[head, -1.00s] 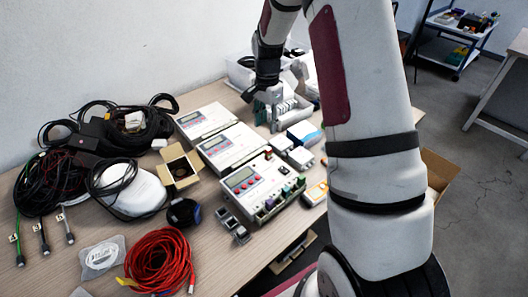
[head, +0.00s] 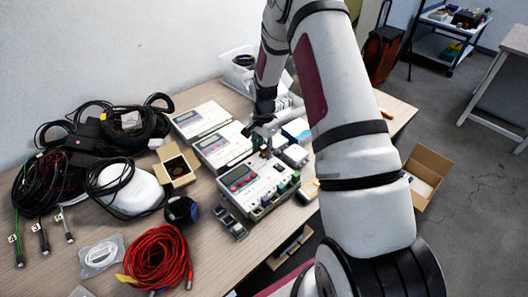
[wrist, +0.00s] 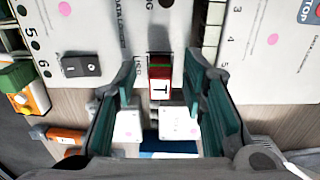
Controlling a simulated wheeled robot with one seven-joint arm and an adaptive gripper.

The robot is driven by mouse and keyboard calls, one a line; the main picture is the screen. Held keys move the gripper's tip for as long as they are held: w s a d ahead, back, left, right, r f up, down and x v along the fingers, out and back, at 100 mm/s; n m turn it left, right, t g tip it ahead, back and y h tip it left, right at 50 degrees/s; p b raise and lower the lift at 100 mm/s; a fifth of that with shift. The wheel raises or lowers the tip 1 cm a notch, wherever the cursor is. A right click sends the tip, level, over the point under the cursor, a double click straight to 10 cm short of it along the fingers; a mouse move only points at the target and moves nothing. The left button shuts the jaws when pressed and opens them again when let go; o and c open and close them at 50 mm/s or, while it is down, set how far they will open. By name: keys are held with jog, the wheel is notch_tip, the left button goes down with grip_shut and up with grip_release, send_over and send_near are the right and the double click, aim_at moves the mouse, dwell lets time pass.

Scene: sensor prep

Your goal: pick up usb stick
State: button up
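A small red and white USB stick (wrist: 159,86) with a dark T mark is plugged into the edge of a white data logger (wrist: 105,22), by a printed USB label. My gripper (wrist: 161,90) is open, with one green-padded finger on each side of the stick and a gap on both sides. Nothing is held. In the head view my gripper (head: 264,140) hangs over the back edge of the nearest data logger (head: 250,182), and the stick is hardly visible there.
Two more data loggers (head: 201,118) stand behind in a row. Small white boxes (head: 295,155) lie close to the gripper. Black cables (head: 85,140), a red cable coil (head: 157,258) and a small open carton (head: 176,166) cover the left. An open cardboard box (head: 428,172) is at right.

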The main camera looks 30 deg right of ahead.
grip_shut()
jog(key=shift+r, duration=0.1)
